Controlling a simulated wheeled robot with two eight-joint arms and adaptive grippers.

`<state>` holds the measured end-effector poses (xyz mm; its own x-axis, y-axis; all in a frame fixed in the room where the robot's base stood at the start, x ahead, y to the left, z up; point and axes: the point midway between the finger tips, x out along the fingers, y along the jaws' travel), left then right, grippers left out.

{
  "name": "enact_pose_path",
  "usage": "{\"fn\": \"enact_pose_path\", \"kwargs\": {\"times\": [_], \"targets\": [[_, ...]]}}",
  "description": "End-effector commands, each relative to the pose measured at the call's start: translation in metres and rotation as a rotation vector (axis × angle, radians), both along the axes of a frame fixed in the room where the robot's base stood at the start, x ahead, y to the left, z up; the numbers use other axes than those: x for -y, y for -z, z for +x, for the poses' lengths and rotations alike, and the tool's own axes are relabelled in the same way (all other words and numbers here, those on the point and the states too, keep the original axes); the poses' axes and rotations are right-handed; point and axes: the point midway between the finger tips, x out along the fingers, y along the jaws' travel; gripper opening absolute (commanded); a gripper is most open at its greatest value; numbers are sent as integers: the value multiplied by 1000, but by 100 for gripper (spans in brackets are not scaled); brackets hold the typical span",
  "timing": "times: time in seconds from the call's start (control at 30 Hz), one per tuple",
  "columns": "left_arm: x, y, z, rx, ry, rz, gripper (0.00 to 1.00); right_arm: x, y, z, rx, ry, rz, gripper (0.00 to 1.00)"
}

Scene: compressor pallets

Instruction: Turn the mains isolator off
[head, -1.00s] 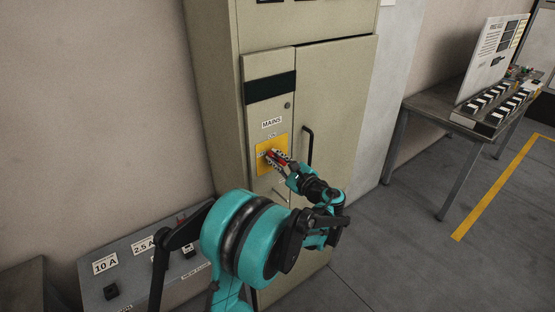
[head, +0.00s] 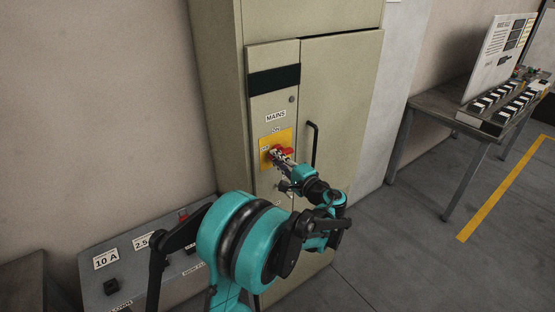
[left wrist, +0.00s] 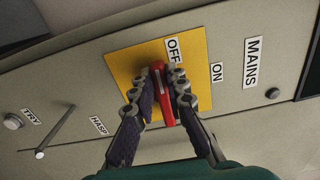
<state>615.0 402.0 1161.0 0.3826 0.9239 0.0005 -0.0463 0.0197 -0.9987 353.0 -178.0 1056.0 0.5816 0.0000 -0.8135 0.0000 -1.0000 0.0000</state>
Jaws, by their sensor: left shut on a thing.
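The mains isolator is a red handle (head: 286,151) on a yellow plate (head: 264,144) on the narrow left panel of a beige cabinet. In the left wrist view the red handle (left wrist: 158,75) stands between my fingers, roughly in line with the OFF label (left wrist: 173,49). The ON label (left wrist: 217,72) is off to its side, towards the MAINS label (left wrist: 251,63). My left gripper (left wrist: 165,88) is shut on the handle, with a finger on each side; it also shows in the head view (head: 279,155). Part of the handle is hidden by the fingers. My right gripper is not in view.
A cabinet door handle (head: 313,145) is just right of the isolator. In the left wrist view a metal lever (left wrist: 55,132) and a HASP label (left wrist: 98,126) are near. A grey fuse box (head: 135,272) is at lower left, a bench (head: 436,104) at right.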

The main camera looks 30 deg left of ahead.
Motion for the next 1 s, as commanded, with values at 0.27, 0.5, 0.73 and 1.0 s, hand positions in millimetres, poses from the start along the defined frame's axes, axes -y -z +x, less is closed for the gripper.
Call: {"fn": "enact_pose_path", "kwargs": {"times": [0.27,0.5,0.73,1.0], "targets": [[0,2,0,56,-1,-25,0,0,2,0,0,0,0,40],[0,3,0,62,-1,-28,0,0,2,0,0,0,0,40],[0,3,0,62,-1,-28,24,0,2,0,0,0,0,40],[0,2,0,61,0,-26,34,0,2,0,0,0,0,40]]}}
